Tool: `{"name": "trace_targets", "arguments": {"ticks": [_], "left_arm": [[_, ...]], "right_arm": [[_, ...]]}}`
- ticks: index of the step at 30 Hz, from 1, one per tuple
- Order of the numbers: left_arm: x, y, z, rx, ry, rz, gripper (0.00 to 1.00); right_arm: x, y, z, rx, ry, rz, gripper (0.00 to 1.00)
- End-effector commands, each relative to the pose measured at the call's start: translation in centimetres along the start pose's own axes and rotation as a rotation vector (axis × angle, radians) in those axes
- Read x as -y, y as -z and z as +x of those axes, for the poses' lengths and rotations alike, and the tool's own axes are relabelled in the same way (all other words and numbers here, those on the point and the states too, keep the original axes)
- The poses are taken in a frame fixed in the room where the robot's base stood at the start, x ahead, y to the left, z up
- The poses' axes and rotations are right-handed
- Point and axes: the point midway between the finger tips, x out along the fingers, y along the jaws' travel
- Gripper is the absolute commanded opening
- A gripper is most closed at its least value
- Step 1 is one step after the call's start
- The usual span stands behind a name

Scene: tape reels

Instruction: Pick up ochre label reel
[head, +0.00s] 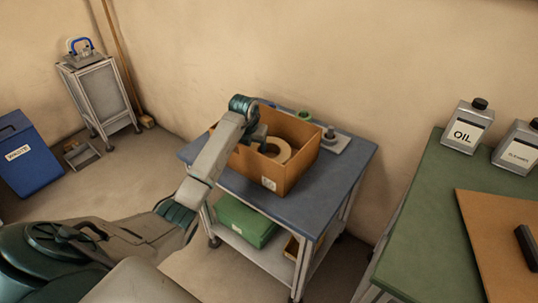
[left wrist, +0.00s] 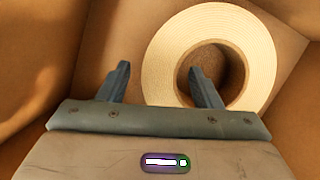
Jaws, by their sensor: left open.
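A pale ochre-cream label reel (head: 284,150) lies in the open cardboard box (head: 262,177) on the blue-topped cart. In the left wrist view the reel (left wrist: 248,45) shows its broad ring and round hole. My left gripper (head: 260,140) reaches down into the box and is open and empty. In the left wrist view, one finger of this gripper (left wrist: 158,72) lies left of the reel's rim and the other overlaps its hole, so the reel's left wall shows between them. I cannot tell how deep the fingers reach. My right gripper is not in view.
The walls of the box stand close around my gripper. Behind it on the cart (head: 340,185) are a green roll (head: 305,115) and a grey plate with a knob (head: 333,140). A green case (head: 245,222) sits on the lower shelf. A green bench (head: 430,220) with bottles stands at right.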

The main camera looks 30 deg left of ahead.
Motion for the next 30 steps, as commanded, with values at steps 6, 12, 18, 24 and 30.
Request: {"name": "trace_targets", "arguments": {"ticks": [6,12,18,24,30], "left_arm": [[0.0,0.0,0.1,0.001,0.000,0.000,0.59],[0.0,0.0,0.1,0.001,0.000,0.000,0.20],[0.0,-0.1,0.0,0.003,0.000,0.000,0.00],[0.0,-0.3,-0.4,0.005,0.000,0.000,0.00],[0.0,-1.3,-3.4,0.008,0.000,0.000,0.00]], "right_arm": [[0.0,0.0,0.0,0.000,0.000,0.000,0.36],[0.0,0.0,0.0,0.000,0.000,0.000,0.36],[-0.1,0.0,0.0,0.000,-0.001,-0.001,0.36],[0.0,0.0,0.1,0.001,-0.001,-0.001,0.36],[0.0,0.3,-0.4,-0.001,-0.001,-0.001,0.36]]}}
